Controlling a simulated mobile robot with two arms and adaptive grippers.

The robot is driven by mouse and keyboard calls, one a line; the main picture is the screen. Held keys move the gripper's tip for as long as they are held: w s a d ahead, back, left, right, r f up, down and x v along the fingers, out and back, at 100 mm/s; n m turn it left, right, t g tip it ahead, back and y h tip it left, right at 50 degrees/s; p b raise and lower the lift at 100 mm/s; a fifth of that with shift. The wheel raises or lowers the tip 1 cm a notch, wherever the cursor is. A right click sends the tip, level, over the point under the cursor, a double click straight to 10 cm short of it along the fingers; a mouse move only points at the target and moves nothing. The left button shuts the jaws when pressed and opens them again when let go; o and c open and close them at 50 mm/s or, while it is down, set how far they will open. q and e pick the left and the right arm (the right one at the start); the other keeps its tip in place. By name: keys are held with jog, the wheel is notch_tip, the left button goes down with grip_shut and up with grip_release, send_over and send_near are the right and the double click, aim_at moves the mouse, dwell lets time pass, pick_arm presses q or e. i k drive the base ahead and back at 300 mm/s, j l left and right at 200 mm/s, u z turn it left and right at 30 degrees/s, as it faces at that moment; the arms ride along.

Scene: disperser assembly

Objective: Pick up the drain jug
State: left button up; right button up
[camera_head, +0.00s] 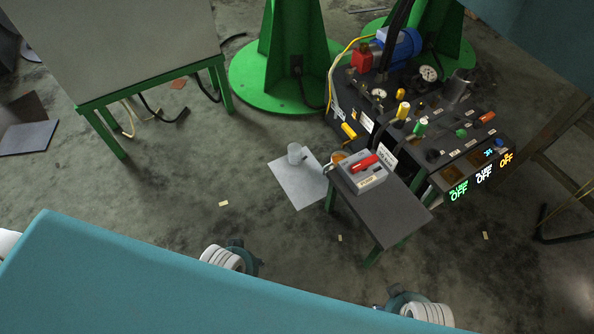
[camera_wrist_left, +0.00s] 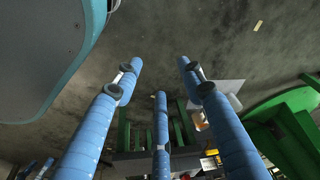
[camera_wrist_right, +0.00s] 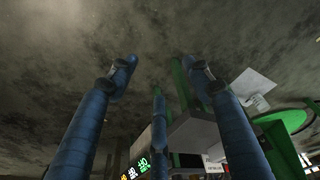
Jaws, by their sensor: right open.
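A small grey jug (camera_head: 295,154), which I take to be the drain jug, stands upright on a pale sheet (camera_head: 299,186) on the floor, left of the small side table. Part of it also shows in the right wrist view (camera_wrist_right: 258,101), right of the fingers. My left gripper (camera_wrist_left: 160,72) and my right gripper (camera_wrist_right: 157,70) each have blue fingers spread apart with nothing between them. Both are well away from the jug. Neither gripper's fingers show clearly in the head view.
A small green-legged table (camera_head: 405,217) with a grey box and red handle (camera_head: 362,171) stands right of the jug. The control panel (camera_head: 450,140) and green stand base (camera_head: 280,88) are behind. A larger table (camera_head: 110,45) is at left. Floor in front is mostly clear.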

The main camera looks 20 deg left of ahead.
aim_at(337, 156)
jog(key=k+u, duration=0.1)
jog(key=i+j+z, duration=0.4)
jog(key=j, duration=0.25)
jog(key=i+j+z, duration=0.2)
jog(key=j, duration=0.15)
